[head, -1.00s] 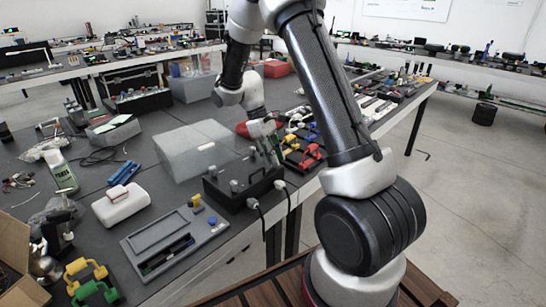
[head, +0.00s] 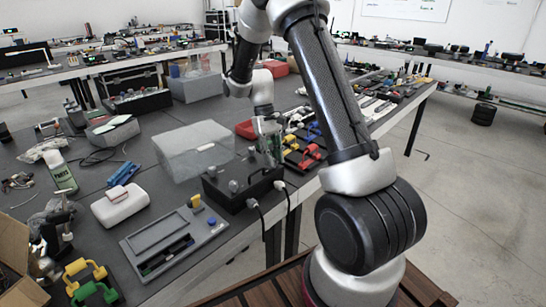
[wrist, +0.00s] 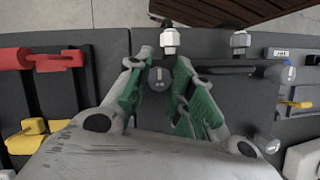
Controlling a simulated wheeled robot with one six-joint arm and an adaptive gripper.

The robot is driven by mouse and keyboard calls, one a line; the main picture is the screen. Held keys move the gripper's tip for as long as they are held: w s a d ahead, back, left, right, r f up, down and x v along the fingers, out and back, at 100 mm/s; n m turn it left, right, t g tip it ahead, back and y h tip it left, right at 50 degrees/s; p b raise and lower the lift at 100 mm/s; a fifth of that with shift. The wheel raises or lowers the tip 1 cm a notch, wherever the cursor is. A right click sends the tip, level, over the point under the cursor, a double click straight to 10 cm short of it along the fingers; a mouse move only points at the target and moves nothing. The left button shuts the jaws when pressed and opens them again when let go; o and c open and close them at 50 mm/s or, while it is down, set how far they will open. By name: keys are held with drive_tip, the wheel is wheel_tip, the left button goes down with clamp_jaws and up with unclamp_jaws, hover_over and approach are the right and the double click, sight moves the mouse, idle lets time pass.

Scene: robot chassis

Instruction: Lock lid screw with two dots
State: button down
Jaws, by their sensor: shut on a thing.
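The black box (head: 238,190) with grey lid screws stands near the table's right edge in the head view. It also shows in the wrist view (wrist: 218,88). One grey round screw (wrist: 160,78) lies between my fingertips at the box's far left part in the wrist view. My gripper (wrist: 158,72), with green finger pads, points down at the box and is closed around this screw. Two other grey screws show at the right, an upper one (wrist: 285,73) and a lower one (wrist: 270,145). I cannot clearly make out dots on any screw.
Two cable plugs (wrist: 169,40) (wrist: 240,42) stick out of the box's side. A translucent grey case (head: 190,155) stands behind the box. A grey panel (head: 165,240) lies to the left, and red and yellow clamps (head: 305,157) lie to the right.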

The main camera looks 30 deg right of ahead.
idle(0.3)
drive_tip(key=c, duration=1.2)
unclamp_jaws()
drive_tip(key=shift+c, duration=0.2)
drive_tip(key=v, duration=1.2)
drive_tip(key=s+r+t, duration=0.3)
drive_tip(key=s+r, duration=0.1)
drive_tip(key=s, duration=0.6)
drive_tip(key=s+r+t, duration=0.3)
drive_tip(key=s, duration=0.6)
drive_tip(key=s+a+r+t, duration=0.1)
drive_tip(key=s+r, duration=0.3)
drive_tip(key=s, duration=0.6)
drive_tip(key=shift+s+r+t, duration=0.3)
drive_tip(key=shift+r+t, duration=0.05)
drive_tip(key=shift+t, duration=0.55)
